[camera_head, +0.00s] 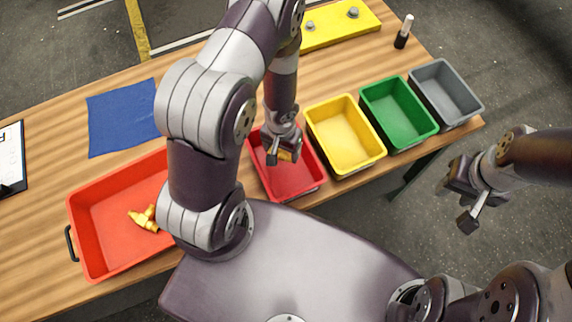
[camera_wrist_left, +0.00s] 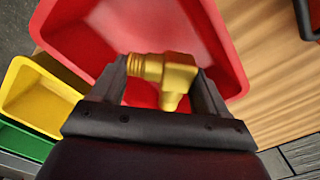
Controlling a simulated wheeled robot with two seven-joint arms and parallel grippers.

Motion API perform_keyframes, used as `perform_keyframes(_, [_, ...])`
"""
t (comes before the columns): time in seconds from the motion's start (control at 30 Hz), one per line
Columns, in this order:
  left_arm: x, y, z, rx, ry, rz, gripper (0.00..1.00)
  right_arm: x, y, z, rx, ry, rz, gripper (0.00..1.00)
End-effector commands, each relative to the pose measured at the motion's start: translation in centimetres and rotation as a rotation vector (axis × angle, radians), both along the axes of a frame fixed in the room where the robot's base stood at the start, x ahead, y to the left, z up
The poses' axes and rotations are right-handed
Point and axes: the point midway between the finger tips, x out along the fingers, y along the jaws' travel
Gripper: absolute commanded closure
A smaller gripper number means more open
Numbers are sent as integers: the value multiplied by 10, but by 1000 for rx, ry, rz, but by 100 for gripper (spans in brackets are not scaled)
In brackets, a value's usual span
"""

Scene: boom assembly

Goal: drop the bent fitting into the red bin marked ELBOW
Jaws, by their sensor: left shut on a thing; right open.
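A small red bin (camera_head: 290,182) stands on the table, left of the yellow bin. No marking on it can be read. My left gripper (camera_head: 284,157) is over this bin. In the left wrist view my left gripper (camera_wrist_left: 165,85) is shut on the brass bent fitting (camera_wrist_left: 168,76), an elbow with a threaded end. The red bin (camera_wrist_left: 165,30) lies beyond and below the fitting in that view, and its visible floor is empty. In the head view the fitting is mostly hidden by the fingers. My right gripper (camera_head: 462,205) is open and empty, off the table's right side.
A yellow bin (camera_head: 345,137), a green bin (camera_head: 398,113) and a grey bin (camera_head: 445,94) stand in a row to the right. A large orange-red tray (camera_head: 100,215) at left holds brass fittings (camera_head: 145,217). A blue mat (camera_head: 122,117) and a yellow plate (camera_head: 340,24) lie farther back.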

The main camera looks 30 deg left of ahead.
Motion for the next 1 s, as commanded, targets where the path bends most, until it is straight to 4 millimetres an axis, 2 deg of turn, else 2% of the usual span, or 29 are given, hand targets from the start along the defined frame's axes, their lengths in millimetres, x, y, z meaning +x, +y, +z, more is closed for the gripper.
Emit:
perform_keyframes(0.03, [0, 0, -5, 0, 0, -1, 62, 0, 0, -5, 0, -1, 0, 57])
perform_keyframes(0.23, [0, 0, -2, 0, 0, 0, 62, 0, 0, -2, 0, -1, 0, 57])
perform_keyframes(0.27, [0, 0, -2, 0, 0, 0, 22, 0, 0, -2, 0, -1, 0, 57])
perform_keyframes(0.3, [0, 0, -2, 0, 0, 0, 9, 0, 0, -2, 0, -1, 0, 57])
perform_keyframes(0.33, [0, 0, -2, 0, 0, 0, 0, 0, 0, -2, 0, -1, 0, 57])
perform_keyframes(0.57, [0, 0, -1, 0, 0, 0, 0, 0, 0, -1, 0, -1, 0, 57])
perform_keyframes(0.67, [0, 0, 12, 0, 0, 2, 0, 0, 0, 5, 0, -1, 0, 57])
perform_keyframes(0.9, [-1, 1, 82, -1, -1, 2, 0, 1, 0, 44, 0, -1, 0, 57])
perform_keyframes(1.0, [-2, 1, 106, -1, 0, 0, 0, 1, 0, 60, 0, -1, 0, 57])
